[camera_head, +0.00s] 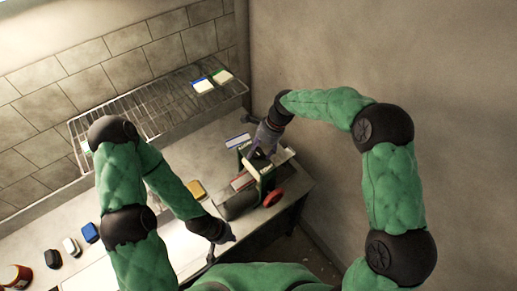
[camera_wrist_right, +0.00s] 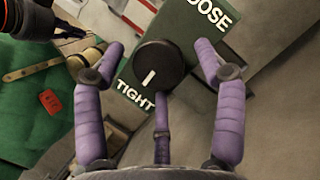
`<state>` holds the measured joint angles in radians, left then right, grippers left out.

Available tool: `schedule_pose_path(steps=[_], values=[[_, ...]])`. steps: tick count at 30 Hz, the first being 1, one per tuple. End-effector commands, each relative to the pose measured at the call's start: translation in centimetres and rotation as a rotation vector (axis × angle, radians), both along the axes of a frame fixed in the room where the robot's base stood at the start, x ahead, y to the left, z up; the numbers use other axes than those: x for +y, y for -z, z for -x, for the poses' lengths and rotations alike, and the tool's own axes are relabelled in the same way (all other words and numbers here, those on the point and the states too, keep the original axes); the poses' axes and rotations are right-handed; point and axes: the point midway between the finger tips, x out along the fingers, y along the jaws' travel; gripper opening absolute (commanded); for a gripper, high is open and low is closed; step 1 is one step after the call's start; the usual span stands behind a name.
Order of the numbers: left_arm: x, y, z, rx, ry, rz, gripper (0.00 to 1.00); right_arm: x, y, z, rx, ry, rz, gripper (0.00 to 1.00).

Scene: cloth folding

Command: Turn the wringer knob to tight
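The wringer (camera_head: 266,172), with a green frame and a red wheel (camera_head: 273,197), sits near the right end of the counter in the head view. In the right wrist view its round black knob (camera_wrist_right: 160,66) has a white line pointing down-left at the word TIGHT (camera_wrist_right: 135,93); LOOSE (camera_wrist_right: 211,14) is up-right. My right gripper (camera_wrist_right: 158,50) is open, its purple fingers either side of the knob with gaps visible. It also shows above the wringer in the head view (camera_head: 260,152). My left gripper (camera_head: 222,243) is low near the counter's front, its fingers too small to read.
A wire rack (camera_head: 150,105) along the tiled wall holds small blocks or cloths (camera_head: 203,85). A yellow sponge-like block (camera_head: 196,188), a blue one (camera_head: 90,232) and a red-brown jar (camera_head: 16,277) stand on the counter. The bare wall (camera_head: 330,50) rises close on the right.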

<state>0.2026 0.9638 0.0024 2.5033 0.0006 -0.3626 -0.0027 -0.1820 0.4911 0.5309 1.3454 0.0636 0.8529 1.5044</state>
Motion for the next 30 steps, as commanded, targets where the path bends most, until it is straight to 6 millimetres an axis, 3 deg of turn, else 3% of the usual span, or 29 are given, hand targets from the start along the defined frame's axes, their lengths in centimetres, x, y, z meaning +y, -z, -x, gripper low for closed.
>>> schedule_pose_path(steps=[11, 24, 30], values=[[0.0, 0.0, 0.0, 0.0, 0.0, 0.0, 0.0, -0.5, -1.4, -0.3, -0.005, 0.001, -0.001, 0.71], [0.0, 0.0, 0.0, 0.0, 0.0, 0.0, 0.0, -3.5, -8.8, -0.9, -0.004, 0.002, -0.001, 0.71], [0.0, 0.0, 0.0, 0.0, 0.0, 0.0, 0.0, -4.3, -10.7, -1.1, -0.002, 0.001, 0.0, 0.71]])
